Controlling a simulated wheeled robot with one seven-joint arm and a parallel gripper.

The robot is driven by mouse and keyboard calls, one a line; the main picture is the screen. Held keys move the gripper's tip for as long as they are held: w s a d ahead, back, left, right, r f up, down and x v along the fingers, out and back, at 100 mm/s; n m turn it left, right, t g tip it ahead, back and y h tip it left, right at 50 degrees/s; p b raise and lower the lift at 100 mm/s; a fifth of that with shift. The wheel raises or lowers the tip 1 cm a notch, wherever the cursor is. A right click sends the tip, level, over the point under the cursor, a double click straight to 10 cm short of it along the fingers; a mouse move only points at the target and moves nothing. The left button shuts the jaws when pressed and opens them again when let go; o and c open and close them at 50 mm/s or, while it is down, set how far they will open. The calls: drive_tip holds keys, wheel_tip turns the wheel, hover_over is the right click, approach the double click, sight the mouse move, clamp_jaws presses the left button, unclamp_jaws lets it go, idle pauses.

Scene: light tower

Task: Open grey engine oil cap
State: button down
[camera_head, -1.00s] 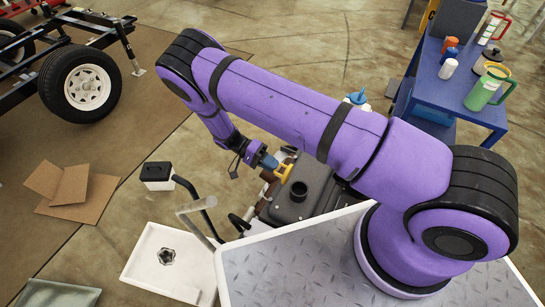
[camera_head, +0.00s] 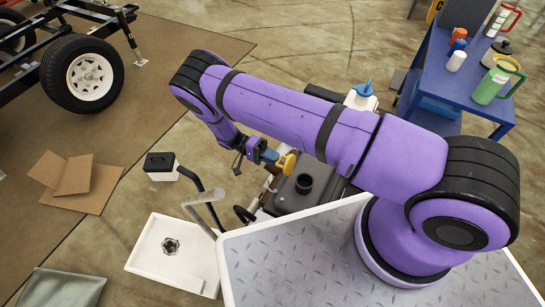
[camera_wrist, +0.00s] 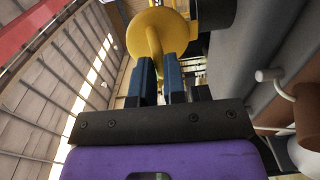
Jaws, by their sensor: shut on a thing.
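My gripper (camera_head: 273,158), with blue fingers, is shut on a yellow round cap (camera_head: 289,163). In the wrist view the fingers (camera_wrist: 160,65) pinch the cap's raised grip, and its round disc (camera_wrist: 157,22) lies past the tips. The dark grey engine (camera_head: 287,205) has a round black filler neck (camera_head: 304,184) on top, which looks open. The cap appears apart from the neck, up and left of it in the head view. The height of the gap is hard to tell. My arm hides part of the engine.
A white drain tray (camera_head: 150,255) and a black-topped container (camera_head: 160,165) are left of the engine. A white bottle with a blue top (camera_head: 362,98) stands behind my arm. A blue cart (camera_head: 450,92) with jugs is at the right.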

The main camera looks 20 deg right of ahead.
drive_tip(key=c, duration=1.2)
unclamp_jaws()
drive_tip(key=shift+s, duration=0.1)
drive_tip(key=v, duration=1)
drive_tip(key=shift+w+a, duration=0.2)
drive_tip(key=shift+w, duration=0.1)
